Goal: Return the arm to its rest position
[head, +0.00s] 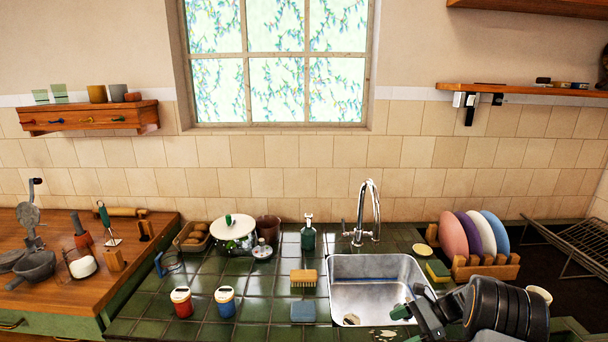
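My arm reaches in from the lower right, dark grey and black. My gripper (412,312) is at its left end, over the right front edge of the steel sink (375,275). A small green thing (400,312) shows right at the gripper; I cannot tell whether it is held or lies behind. The finger gap is too small and dark to read. My arm hides part of the counter's front right.
A dish rack (486,271) with several plates, a sponge (438,271) and a white cup (540,293) are near my arm. A tap (369,210) rises behind the sink.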

